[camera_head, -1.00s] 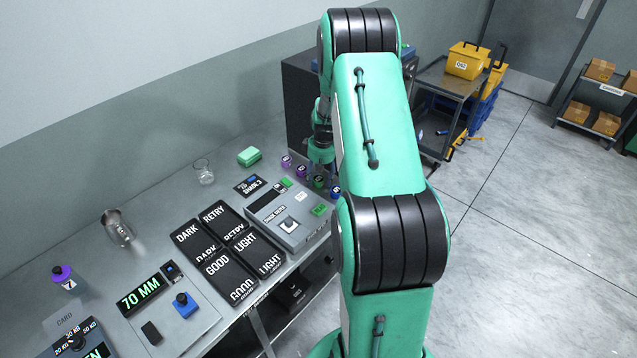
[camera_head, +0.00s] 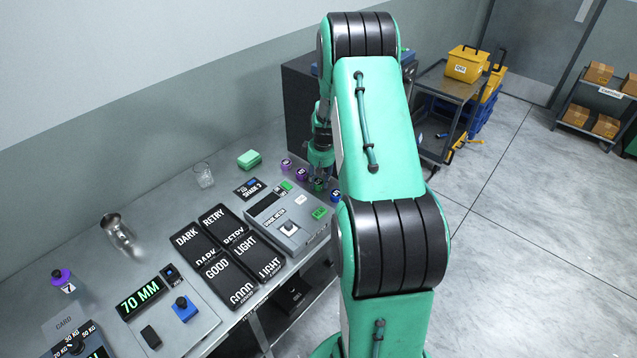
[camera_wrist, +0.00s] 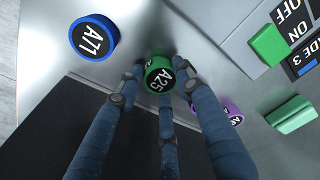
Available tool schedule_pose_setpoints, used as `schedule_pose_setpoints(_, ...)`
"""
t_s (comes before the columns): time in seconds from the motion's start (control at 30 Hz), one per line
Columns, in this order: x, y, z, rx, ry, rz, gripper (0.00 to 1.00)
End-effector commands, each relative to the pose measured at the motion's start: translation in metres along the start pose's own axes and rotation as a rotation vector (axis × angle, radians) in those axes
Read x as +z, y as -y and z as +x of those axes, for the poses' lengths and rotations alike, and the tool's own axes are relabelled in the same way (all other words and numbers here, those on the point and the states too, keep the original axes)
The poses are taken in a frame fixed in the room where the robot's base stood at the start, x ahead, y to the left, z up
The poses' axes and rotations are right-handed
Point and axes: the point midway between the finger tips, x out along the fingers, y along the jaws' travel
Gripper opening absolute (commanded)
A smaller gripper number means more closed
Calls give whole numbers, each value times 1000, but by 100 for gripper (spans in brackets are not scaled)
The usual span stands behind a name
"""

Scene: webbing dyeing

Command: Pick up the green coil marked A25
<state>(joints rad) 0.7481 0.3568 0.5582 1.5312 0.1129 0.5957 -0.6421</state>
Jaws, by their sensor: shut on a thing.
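The green coil marked A25 (camera_wrist: 159,75) has a black top with white lettering and shows in the middle of the wrist view. My gripper (camera_wrist: 160,88) has its blue fingers closed around the coil, with fingertips against its sides. In the head view the green coil (camera_head: 319,184) is a small spot at the back end of the bench, just under my gripper (camera_head: 321,176). My arm partly covers that area. I cannot tell whether the coil is clear of the bench top.
A blue coil marked A71 (camera_wrist: 93,37) stands apart at the upper left in the wrist view. A purple coil (camera_wrist: 232,114) sits close behind the right finger. The shade meter box (camera_head: 290,222) is nearby, and a green block (camera_head: 249,159) lies behind.

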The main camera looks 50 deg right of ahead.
Motion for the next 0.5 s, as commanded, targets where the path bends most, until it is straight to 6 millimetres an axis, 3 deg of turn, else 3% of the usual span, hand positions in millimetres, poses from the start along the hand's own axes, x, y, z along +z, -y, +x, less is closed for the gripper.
schedule_pose_setpoints(0.23,-3,0,-21,1,-2,0,12)
schedule_pose_setpoints(0.5,-8,0,-62,2,-2,0,12)
